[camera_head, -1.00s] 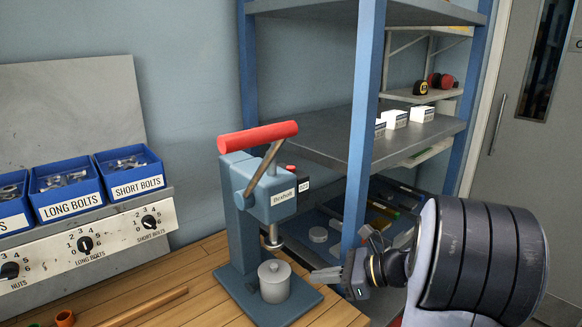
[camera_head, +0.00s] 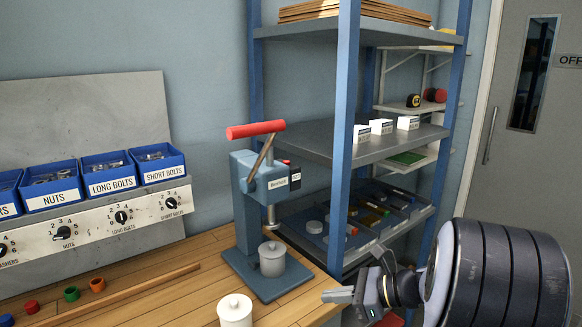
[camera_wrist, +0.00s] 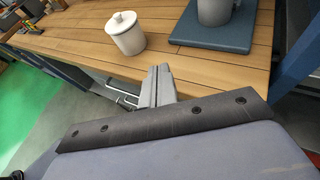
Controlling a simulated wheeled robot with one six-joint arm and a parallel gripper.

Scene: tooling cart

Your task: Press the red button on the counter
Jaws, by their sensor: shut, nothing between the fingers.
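A small red button (camera_head: 285,161) shows on top of the small dark counter box (camera_head: 295,172) at the right side of the blue bench press (camera_head: 245,190). It is tiny in the head view. The press has a long red handle (camera_head: 255,129) above it. My gripper (camera_head: 340,296) is shut and empty at the lower right in the head view, right of and well below the button, apart from the press. In the wrist view my shut fingers (camera_wrist: 158,86) point at the wooden bench edge. The button is not in the wrist view.
A white lidded jar (camera_head: 235,311) stands on the wooden bench (camera_head: 180,285), near my gripper. A blue-post shelf (camera_head: 344,130) rises close on the right. Blue bolt bins (camera_head: 110,175) line the left.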

